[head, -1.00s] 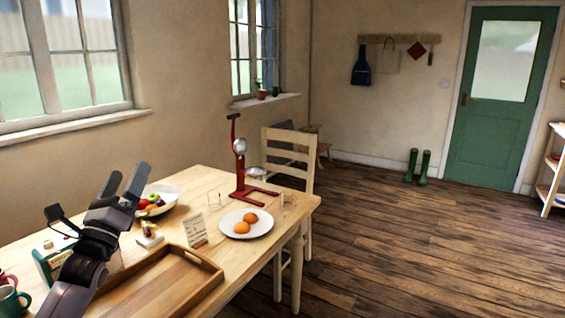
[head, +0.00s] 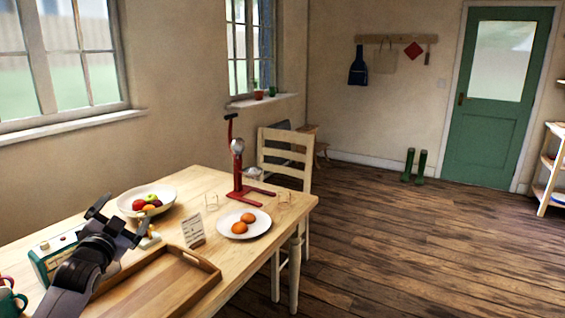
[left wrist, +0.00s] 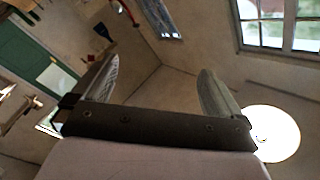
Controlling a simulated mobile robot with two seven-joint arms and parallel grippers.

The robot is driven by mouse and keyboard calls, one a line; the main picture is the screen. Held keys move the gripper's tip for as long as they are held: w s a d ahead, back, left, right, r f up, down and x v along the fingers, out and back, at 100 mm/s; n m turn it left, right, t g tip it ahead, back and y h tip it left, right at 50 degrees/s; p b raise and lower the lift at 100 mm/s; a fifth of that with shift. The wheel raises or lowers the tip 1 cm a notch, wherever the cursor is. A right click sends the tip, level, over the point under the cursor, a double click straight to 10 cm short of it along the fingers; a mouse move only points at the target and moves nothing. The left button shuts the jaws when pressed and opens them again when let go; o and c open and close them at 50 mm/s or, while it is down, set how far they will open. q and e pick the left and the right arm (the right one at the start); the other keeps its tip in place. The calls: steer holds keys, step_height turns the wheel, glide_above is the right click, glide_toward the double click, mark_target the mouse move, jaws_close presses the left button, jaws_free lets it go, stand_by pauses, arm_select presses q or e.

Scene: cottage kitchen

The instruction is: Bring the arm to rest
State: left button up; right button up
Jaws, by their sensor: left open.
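My left gripper (head: 118,215) is at the lower left of the head view, above the table, near the wooden tray (head: 205,262). Its two fingers stand wide apart with nothing between them. In the left wrist view the open fingers (left wrist: 155,85) show against the wall and a window. My left arm comes in from the lower left and hides part of the tray and of the green radio-like box (head: 42,258). My right gripper is in neither view.
Mugs (head: 8,300) sit at the left edge. A chair (head: 285,150) stands behind.

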arm_select(q)
steer(key=s+d+f+n+g+h+b, duration=0.1)
steer(key=s+d+f+g, duration=0.15)
steer(key=s+f, duration=0.4)
steer(key=s+d+f+n+g, duration=0.1)
steer(key=s+d+f+n, duration=0.15)
steer(key=f, duration=0.65)
steer(key=s+d+f+n+g+h+b, duration=0.1)
steer(key=s+d+f, duration=0.2)
steer(key=s+f, duration=0.35)
steer(key=s+d+f+g, duration=0.1)
steer(key=s+d+f, duration=0.1)
steer(key=s+f, duration=0.2)
steer(key=s+d+f+g+h+b, duration=0.1)
steer(key=s+d+f, duration=0.2)
steer(key=s, duration=0.8)
steer(key=s+d+f+g, duration=0.2)
steer(key=s+d+f, duration=0.1)
steer(key=s+f, duration=0.3)
steer(key=shift+s+d+f+n+h+b, duration=0.15)
steer(key=shift+s+n+h+b, duration=0.2)
steer(key=shift+s, duration=0.45)
